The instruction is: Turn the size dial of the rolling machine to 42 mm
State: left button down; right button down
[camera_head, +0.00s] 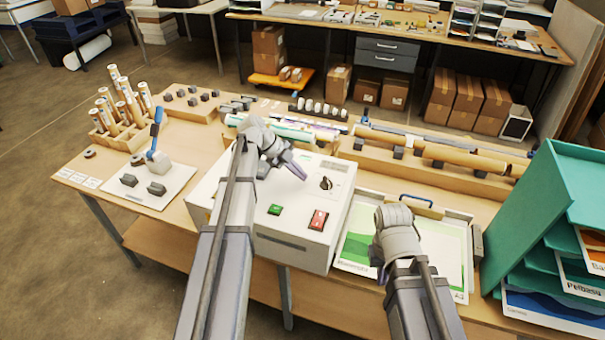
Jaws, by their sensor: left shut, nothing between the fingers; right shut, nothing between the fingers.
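The rolling machine (292,245) is a white box on the workbench, with a green button (275,210) and a red button (318,220) on its sloping front. The size dial (326,183) is a small black knob on a pale panel at the machine's upper right. Its scale is too small to read. My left gripper (302,175) is shut and empty, over the machine top, just left of the dial, with a small gap seen between them. My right gripper (382,274) is shut and empty over the paper tray right of the machine, partly hidden by its arm.
A white board with a blue-handled lever (155,135) stands left of the machine. Cardboard tubes (465,160) lie in a rack behind. Green shelves (555,215) rise at the right, close to my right arm. A paper tray (462,296) lies beside the machine.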

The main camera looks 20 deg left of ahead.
pick_arm(q)
jog(key=shift+a+r+p, duration=0.2)
jog(key=shift+r+p, duration=0.15)
jog(key=shift+r, duration=0.25)
jog(key=w+a+p+v, duration=0.1)
jog(key=p+v, duration=0.4)
jog(key=v, duration=0.1)
jog(key=shift+a+r, duration=0.15)
jog(key=shift+a, duration=0.05)
jog(key=shift+w, duration=0.1)
